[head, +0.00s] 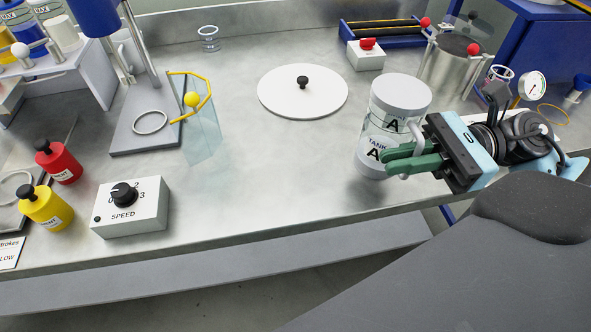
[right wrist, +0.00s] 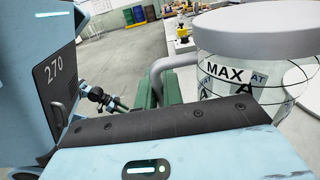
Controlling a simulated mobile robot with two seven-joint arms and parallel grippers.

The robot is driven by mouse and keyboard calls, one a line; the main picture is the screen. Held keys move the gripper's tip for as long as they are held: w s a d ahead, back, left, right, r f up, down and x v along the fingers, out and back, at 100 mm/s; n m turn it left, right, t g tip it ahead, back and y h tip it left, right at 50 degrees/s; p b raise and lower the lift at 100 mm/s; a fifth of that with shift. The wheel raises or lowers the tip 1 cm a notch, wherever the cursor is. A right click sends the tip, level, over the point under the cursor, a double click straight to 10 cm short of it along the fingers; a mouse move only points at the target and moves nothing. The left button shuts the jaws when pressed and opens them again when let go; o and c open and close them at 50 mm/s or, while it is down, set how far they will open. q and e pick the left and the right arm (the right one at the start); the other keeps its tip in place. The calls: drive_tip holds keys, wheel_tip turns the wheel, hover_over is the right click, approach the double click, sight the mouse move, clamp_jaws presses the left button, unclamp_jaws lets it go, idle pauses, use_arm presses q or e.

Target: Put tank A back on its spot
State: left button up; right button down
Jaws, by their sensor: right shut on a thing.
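Tank A (head: 378,125) is a clear jar with a pale grey lid and a label reading A. It is at the right of the bench in the head view. My right gripper (head: 404,160) has its green fingers shut on the tank's handle, at the tank's right side. In the right wrist view the tank (right wrist: 245,85) stands beside the green fingers (right wrist: 158,88), with MAX printed on it. I cannot tell whether its base touches the bench. No spot marked for tank A can be made out. My left gripper is not in view.
A white disc with a black knob (head: 290,98) lies left of the tank. A red-button box (head: 364,60) and a steel pot (head: 447,75) stand behind it. A speed box (head: 138,220), bottles (head: 60,165) and a ringed base plate (head: 125,140) are left. The front middle is clear.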

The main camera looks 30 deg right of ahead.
drive_tip(key=shift+w+a+f+p, duration=0.7)
drive_tip(key=shift+w+a, duration=0.55)
drive_tip(key=shift+a, duration=0.8)
drive_tip(key=shift+w+a+f+p, duration=0.35)
drive_tip(key=shift+w+a+f, duration=0.75)
drive_tip(key=shift+a, duration=0.95)
drive_tip(key=shift+w+a+f+p, duration=0.6)
drive_tip(key=shift+w+a, duration=0.85)
drive_tip(key=shift+a, duration=0.6)
drive_tip(key=shift+f, duration=0.2)
drive_tip(key=c, duration=1.5)
unclamp_jaws()
drive_tip(key=shift+c, duration=0.2)
